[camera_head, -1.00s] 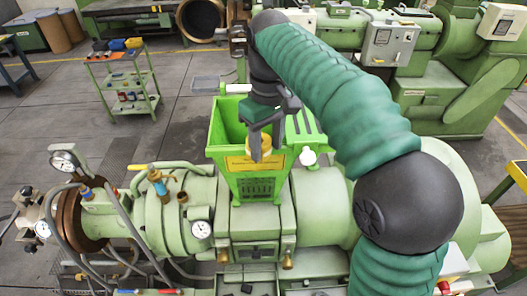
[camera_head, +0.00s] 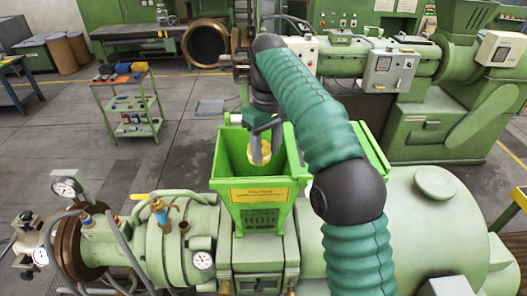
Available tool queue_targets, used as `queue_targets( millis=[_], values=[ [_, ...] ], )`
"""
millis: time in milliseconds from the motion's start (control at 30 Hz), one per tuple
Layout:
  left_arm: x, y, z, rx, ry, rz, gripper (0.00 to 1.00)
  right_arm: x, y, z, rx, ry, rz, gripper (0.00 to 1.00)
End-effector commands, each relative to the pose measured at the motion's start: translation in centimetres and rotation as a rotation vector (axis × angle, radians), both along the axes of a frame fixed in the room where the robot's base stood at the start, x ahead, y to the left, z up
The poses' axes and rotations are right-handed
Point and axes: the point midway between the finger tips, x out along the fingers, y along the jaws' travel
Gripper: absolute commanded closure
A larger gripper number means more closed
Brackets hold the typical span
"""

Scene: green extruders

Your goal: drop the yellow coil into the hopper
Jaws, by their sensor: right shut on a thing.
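The yellow coil (camera_head: 260,153) is held by my right gripper (camera_head: 259,140), which is shut on it. The coil hangs over the open mouth of the bright green hopper (camera_head: 258,216), inside the outline of its rim as seen from here. I cannot tell its exact height above the hopper floor. The hopper stands on the pale green extruder (camera_head: 320,236) and has a yellow label on its front. My right arm reaches in from the right. My left gripper is not in view.
A green tool trolley (camera_head: 126,106) stands at the left on open grey floor. The extruder's gauges (camera_head: 202,260) and pipes are left of the hopper. More green machinery (camera_head: 440,110) stands behind at the right.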

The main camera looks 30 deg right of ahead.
Motion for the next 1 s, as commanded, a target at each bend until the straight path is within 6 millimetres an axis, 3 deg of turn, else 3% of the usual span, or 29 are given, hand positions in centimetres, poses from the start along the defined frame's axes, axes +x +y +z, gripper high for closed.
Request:
queue_targets(
  millis=[33,67,233,600,867,900,1000],
  values=[
    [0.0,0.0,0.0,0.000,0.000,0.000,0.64,-0.1,0.1,0.1,-0.001,-0.001,0.001,0.99],
    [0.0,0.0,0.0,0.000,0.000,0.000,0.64,-0.1,0.1,0.1,-0.001,-0.001,0.001,0.52],
    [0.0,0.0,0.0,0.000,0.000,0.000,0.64,-0.1,0.3,0.1,-0.002,-0.001,0.001,0.30],
    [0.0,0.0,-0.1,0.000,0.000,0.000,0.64,0.1,0.1,0.2,0.000,-0.001,0.001,0.29],
    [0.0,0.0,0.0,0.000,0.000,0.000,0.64,0.0,0.5,3.8,-0.002,-0.006,0.003,0.29],
    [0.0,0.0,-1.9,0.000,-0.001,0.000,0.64,-1.1,1.1,2.9,-0.003,-0.006,0.003,0.29],
    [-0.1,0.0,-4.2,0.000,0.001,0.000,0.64,-3.4,2.2,3.0,-0.004,-0.007,0.004,0.29]
  ],
)
